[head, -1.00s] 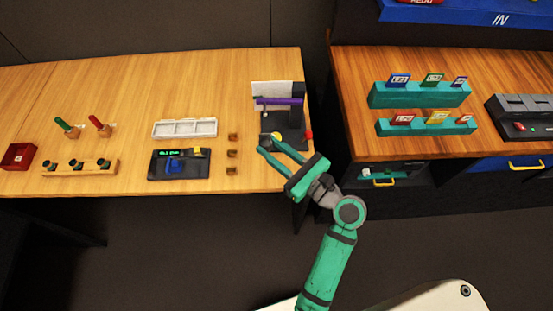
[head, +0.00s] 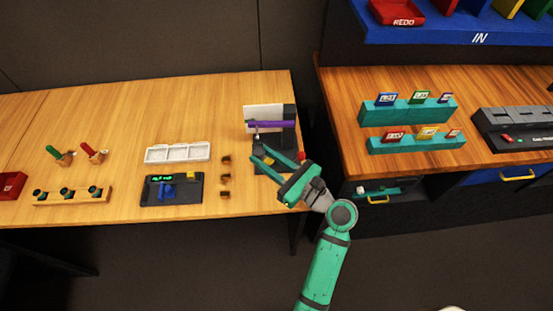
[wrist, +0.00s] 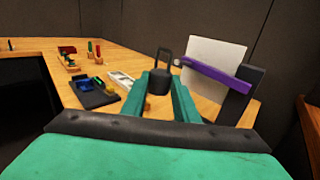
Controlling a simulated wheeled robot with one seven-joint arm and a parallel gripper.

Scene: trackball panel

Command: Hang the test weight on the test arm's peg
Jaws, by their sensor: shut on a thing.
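The test weight (wrist: 159,82) is a dark cylinder with a tall loop handle. My gripper (wrist: 160,92) is shut on its body in the wrist view, with the loop standing upright above the fingers. The test arm (wrist: 215,75) is a purple bar on a dark post, with a small pale peg end (wrist: 178,62) just right of the loop. The loop and peg look apart. In the head view my gripper (head: 263,154) is in front of and below the left end of the purple test arm (head: 270,124). The weight is small and partly hidden there.
A white panel (head: 262,112) stands behind the test arm. Several small brown blocks (head: 225,179), a white tray (head: 178,153) and a dark device with a green display (head: 172,190) lie to the left. A red knob (head: 302,156) is close right of my gripper.

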